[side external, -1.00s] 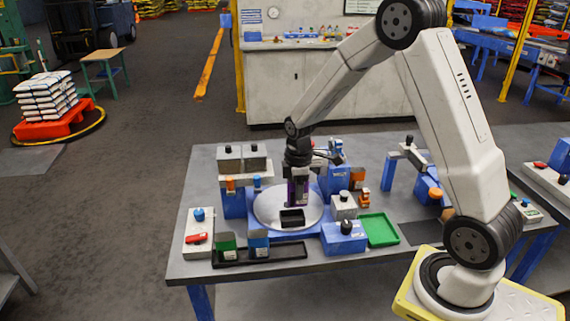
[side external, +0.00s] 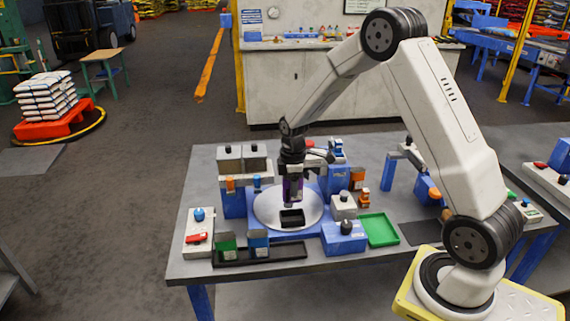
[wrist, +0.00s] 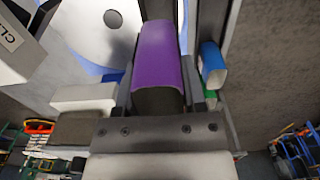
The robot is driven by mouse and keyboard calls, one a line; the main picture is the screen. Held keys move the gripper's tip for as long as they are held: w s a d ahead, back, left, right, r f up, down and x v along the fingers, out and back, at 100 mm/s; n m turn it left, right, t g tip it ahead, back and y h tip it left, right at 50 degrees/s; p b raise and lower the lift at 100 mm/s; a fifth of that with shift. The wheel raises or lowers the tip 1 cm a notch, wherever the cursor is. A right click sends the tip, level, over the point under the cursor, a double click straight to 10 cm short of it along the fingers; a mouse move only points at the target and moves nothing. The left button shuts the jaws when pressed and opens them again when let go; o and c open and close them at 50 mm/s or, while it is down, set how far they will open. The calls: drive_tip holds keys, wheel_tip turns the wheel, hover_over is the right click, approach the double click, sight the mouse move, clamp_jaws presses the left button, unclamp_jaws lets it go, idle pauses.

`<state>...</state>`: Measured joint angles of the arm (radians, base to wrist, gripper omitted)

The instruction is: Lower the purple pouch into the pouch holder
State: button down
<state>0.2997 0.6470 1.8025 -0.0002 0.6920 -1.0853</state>
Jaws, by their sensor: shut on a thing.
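The purple pouch (side external: 289,188) is held upright in my gripper (side external: 292,183) above the round white plate (side external: 268,207). The pouch holder, a small black open-topped box (side external: 291,218), stands on the plate. The pouch hangs just above and behind the holder in the side view, apart from it as far as I can tell. In the wrist view the purple pouch (wrist: 160,52) fills the space between the dark fingers, and part of the white plate (wrist: 95,30) shows beside it. The holder is not clearly seen there.
Blue and grey stations (side external: 234,200) stand left of the plate. A blue block with a black knob (side external: 344,237) and a green tray (side external: 378,230) are at its right. A black tray with green and blue packs (side external: 290,253) lies in front.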

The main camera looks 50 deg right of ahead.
drive_tip(key=shift+f, duration=1.85)
drive_tip(key=shift+f, duration=2.2)
idle(1.9)
drive_tip(key=shift+c, duration=0.4)
unclamp_jaws()
drive_tip(key=shift+r, duration=4)
